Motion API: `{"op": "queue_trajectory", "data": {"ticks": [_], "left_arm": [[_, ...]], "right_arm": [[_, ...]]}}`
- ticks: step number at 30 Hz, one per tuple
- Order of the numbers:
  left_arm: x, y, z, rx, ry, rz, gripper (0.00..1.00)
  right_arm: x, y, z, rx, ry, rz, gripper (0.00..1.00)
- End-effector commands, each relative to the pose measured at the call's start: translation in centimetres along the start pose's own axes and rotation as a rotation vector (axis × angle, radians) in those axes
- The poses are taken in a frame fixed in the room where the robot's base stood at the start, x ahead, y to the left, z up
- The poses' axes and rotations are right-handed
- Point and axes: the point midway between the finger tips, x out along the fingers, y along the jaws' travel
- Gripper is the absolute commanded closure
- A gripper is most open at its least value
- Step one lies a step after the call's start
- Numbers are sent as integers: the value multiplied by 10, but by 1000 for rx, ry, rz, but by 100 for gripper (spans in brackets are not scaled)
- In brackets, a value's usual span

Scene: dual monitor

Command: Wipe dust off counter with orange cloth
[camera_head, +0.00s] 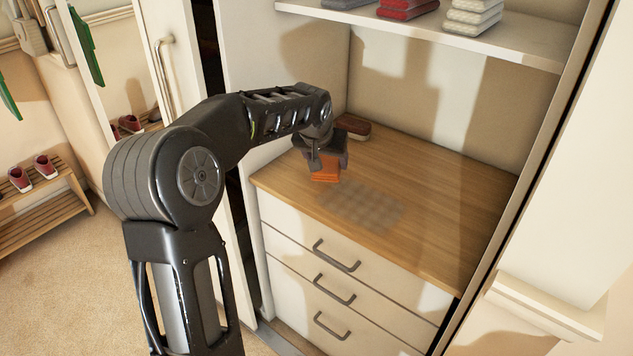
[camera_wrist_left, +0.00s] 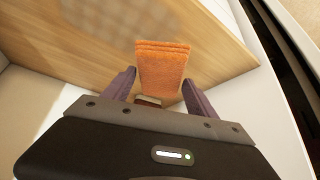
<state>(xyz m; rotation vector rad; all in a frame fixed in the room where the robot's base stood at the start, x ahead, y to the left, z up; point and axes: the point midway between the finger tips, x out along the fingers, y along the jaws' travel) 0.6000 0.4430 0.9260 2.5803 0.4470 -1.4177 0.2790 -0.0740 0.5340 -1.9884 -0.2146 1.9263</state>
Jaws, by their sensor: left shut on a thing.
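The orange cloth (camera_head: 325,174) is a folded block at the left part of the wooden counter (camera_head: 440,190). My left gripper (camera_head: 322,160) is over it and shut on it. In the left wrist view the cloth (camera_wrist_left: 162,68) sticks out past the two fingers of my left gripper (camera_wrist_left: 158,88). I cannot tell whether the cloth touches the counter. A greyish dust patch (camera_head: 362,206) lies on the counter just right of and in front of the cloth. The dust also shows in the left wrist view (camera_wrist_left: 150,15). My right gripper is not in view.
A brown brush-like object (camera_head: 353,127) lies at the counter's back left corner. A shelf (camera_head: 430,32) with folded cloths hangs above. White cabinet walls stand on both sides, and drawers with handles (camera_head: 337,255) are below. The counter's right part is clear.

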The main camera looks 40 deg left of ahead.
Motion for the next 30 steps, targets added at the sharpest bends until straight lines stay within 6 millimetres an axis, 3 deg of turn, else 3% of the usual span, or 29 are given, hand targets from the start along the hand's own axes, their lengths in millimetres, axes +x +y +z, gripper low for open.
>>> {"op": "queue_trajectory", "data": {"ticks": [1,6,17,30], "left_arm": [[11,-12,3,-14,4,-7,66],[11,-28,0,-27,5,-15,66],[12,-27,1,-25,4,-15,66],[44,-26,20,-26,4,-16,66]], "right_arm": [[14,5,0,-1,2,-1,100],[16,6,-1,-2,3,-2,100],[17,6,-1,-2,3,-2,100],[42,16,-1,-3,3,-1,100]]}}
